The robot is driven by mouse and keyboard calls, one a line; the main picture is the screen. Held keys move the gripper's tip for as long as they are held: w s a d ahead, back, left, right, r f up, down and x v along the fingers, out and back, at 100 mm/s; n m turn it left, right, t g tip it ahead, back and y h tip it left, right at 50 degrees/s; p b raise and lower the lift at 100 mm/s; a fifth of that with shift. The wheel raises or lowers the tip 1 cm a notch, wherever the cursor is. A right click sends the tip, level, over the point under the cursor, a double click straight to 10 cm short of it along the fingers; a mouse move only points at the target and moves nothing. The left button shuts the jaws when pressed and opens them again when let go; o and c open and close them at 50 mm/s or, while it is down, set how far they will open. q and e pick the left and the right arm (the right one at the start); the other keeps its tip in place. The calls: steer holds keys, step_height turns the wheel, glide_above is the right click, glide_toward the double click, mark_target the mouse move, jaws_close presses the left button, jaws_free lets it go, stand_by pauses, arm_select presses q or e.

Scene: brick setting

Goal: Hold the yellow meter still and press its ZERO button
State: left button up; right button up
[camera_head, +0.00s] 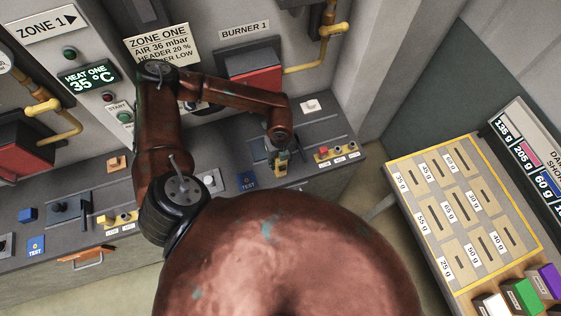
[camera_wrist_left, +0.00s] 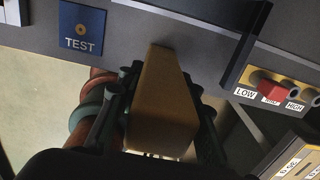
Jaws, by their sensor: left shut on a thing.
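The yellow meter shows in the left wrist view as a tapered yellow body (camera_wrist_left: 162,105) between the dark fingers. My left gripper (camera_wrist_left: 165,125) is shut on it, with a finger on each side. In the head view only a small yellow part of the meter (camera_head: 281,169) shows below my left gripper (camera_head: 277,156), at the front edge of the grey console. The meter's face and its ZERO button cannot be made out in either view. My right gripper is in neither view.
A blue TEST plate (camera_head: 247,181) lies left of the meter, and a LOW–HIGH selector with a red piece (camera_head: 322,152) lies right. A red burner box (camera_head: 252,72) stands behind. A slotted weight board (camera_head: 462,212) with coloured blocks stands at right, across a gap.

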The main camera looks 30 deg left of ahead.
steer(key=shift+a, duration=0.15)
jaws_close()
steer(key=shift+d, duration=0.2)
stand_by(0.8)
